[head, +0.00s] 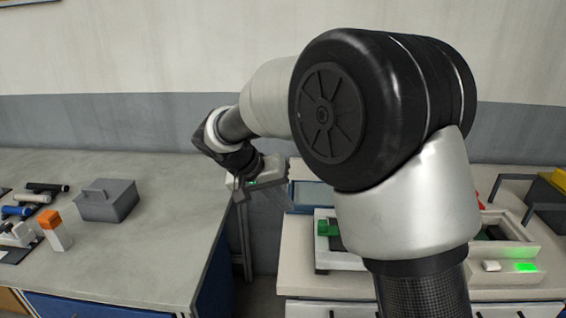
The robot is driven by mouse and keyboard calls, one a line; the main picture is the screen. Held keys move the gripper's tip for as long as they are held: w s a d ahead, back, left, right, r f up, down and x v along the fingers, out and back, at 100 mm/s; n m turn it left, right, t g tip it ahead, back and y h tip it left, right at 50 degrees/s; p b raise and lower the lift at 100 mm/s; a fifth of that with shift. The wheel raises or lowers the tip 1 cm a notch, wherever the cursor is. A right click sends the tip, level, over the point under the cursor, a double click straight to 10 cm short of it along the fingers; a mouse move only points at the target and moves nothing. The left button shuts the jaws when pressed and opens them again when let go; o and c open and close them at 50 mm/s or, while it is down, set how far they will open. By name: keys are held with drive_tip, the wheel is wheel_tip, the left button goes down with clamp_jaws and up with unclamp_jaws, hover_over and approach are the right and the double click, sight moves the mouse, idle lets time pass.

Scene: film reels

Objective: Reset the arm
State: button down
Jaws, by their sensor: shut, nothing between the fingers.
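My arm reaches up from the lower right and bends to the left across the head view. My gripper (240,197) hangs at its far end, pointing down, over the gap between the left counter (160,255) and the right bench (310,285). The fingers are small and dark in this view. The gripper is shut and nothing shows in it. A light-grey part with a small green light sits beside the wrist. My upper arm hides much of the right bench.
On the left counter are a grey lidded box (106,201), an orange-and-white block (54,231) and several dark and blue rollers at the left edge. The right bench carries a pale device with a lit green panel (526,267) and a green piece (327,229). The counter's right part is clear.

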drive_tip(key=s+d+r+y, duration=0.2)
drive_tip(key=s+d+r, duration=0.6)
drive_tip(key=s+d, duration=0.45)
drive_tip(key=s+d+n+t+y, duration=0.1)
drive_tip(key=s+d+n+y, duration=0.2)
drive_tip(key=s, duration=1.1)
wheel_tip(320, 180, up, 12)
drive_tip(key=m+p, duration=0.1)
drive_tip(key=p, duration=1.1)
drive_tip(key=shift+d+f+y, duration=0.15)
drive_tip(key=shift+f+y, duration=0.05)
drive_tip(key=shift+y, duration=0.1)
drive_tip(key=shift+w, duration=0.1)
drive_tip(key=shift+d+m, duration=0.15)
drive_tip(key=shift+m, duration=0.15)
